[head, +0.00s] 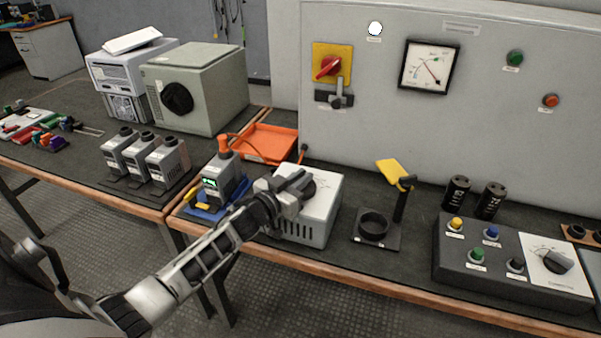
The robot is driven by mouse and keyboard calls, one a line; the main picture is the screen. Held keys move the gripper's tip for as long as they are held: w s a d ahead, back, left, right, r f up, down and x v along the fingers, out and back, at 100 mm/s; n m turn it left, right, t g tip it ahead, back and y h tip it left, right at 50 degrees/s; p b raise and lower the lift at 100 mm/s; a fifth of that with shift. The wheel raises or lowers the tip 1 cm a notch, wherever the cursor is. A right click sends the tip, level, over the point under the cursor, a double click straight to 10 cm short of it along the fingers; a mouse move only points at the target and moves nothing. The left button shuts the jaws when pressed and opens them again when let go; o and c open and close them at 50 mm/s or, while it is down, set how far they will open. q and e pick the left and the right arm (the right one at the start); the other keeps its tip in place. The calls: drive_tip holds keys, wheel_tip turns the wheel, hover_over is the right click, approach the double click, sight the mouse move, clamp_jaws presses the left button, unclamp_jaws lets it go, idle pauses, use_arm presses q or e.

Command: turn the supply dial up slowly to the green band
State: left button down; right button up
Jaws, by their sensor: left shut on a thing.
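A white supply box (325,205) stands at the front edge of the bench, with a dark round dial (310,187) on its upper face. My left gripper (298,190) reaches in from the lower left and is shut on this dial, covering much of it. The dial's marks and any green band on it are hidden or too small to read. A square panel meter (429,67) on the grey cabinet has a coloured scale and a thin needle; its numbers cannot be read. My right gripper is not in view.
Right of the box stand a black ring holder (373,226) with a yellow-topped post, two dark capacitors (457,192), and a button console (490,262) with another black knob (558,261). A blue-based meter (217,182) and orange tray (268,143) lie left and behind.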

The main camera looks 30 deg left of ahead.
use_arm(q)
drive_tip(key=shift+a+m+g+h, duration=0.1)
drive_tip(key=shift+m+g+h, duration=0.2)
drive_tip(key=shift+m+h, duration=1)
drive_tip(key=shift+h, duration=0.4)
drive_tip(key=c, duration=1.5)
unclamp_jaws()
drive_tip(key=shift+o, duration=0.2)
drive_tip(key=v, duration=1.6)
drive_tip(key=shift+r, duration=0.1)
